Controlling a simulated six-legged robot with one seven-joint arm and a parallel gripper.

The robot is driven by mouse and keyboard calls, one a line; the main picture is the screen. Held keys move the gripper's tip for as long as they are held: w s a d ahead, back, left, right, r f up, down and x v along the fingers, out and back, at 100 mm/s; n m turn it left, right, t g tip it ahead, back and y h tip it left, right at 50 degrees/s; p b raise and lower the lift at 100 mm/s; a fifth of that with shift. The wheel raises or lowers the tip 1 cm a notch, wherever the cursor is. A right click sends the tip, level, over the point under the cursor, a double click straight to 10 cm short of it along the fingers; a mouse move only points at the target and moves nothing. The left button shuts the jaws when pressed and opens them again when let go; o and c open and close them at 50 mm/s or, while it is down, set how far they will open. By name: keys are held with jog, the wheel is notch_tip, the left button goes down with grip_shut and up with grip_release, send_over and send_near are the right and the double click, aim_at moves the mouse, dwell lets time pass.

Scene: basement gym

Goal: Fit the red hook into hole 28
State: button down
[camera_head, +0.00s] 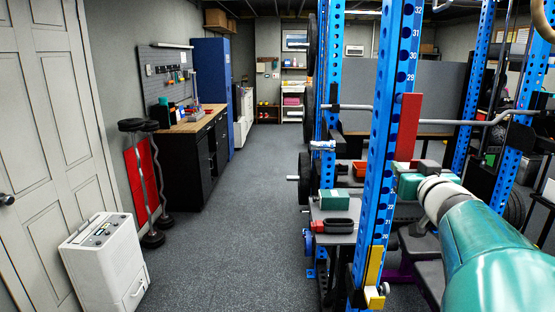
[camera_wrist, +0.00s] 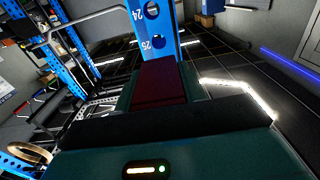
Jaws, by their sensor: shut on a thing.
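The red hook (camera_head: 408,127) stands upright as a long flat plate in front of the near blue upright (camera_head: 383,150). My gripper (camera_head: 408,180) is shut on its lower end, at the right of the upright. In the wrist view the hook (camera_wrist: 158,82) shows dark red beyond the dark jaws, with the upright (camera_wrist: 146,22) and its labels 24 and 25 behind it. Labels 29 to 32 show above the hook in the head view. Label 28 is not visible; the hook covers that stretch. I cannot tell whether the hook touches the upright.
A yellow hook (camera_head: 374,268) sits low on the same upright. A barbell (camera_head: 455,121) crosses the rack behind. Open floor (camera_head: 235,220) lies left of the rack.

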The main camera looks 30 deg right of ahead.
aim_at(402, 163)
jog(key=shift+x, duration=3.15)
jog(key=shift+w+r, duration=0.1)
jog(key=shift+w, duration=0.05)
jog(key=c, duration=0.8)
grip_release()
jog(key=shift+o, duration=0.2)
